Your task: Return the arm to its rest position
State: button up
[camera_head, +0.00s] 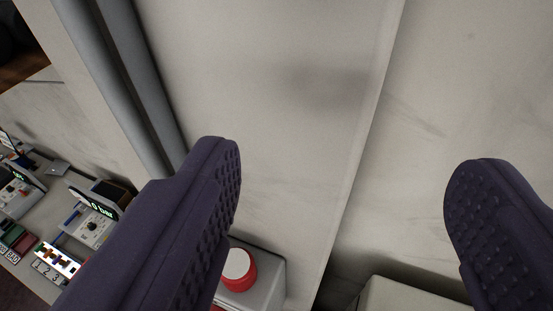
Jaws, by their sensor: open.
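My gripper (350,180) fills the lower part of the head camera view. Its two dark purple fingers with studded inner pads stand wide apart. Nothing is between the fingertips; a pale wall shows behind them. The fingers hide part of the table equipment at the lower left.
A pale wall (270,70) with grey vertical pipes (137,70) stands ahead. Below are a grey box with a red and white button (238,268) and a pale box (405,296). At left, a table holds a gauge unit reading "0 bar" (95,220) and a numbered block (55,262).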

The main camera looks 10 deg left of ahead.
notch_tip(320, 180, down, 40)
jog(key=b, duration=3.9)
jog(key=shift+d+r, duration=0.15)
jog(key=shift+r, duration=0.05)
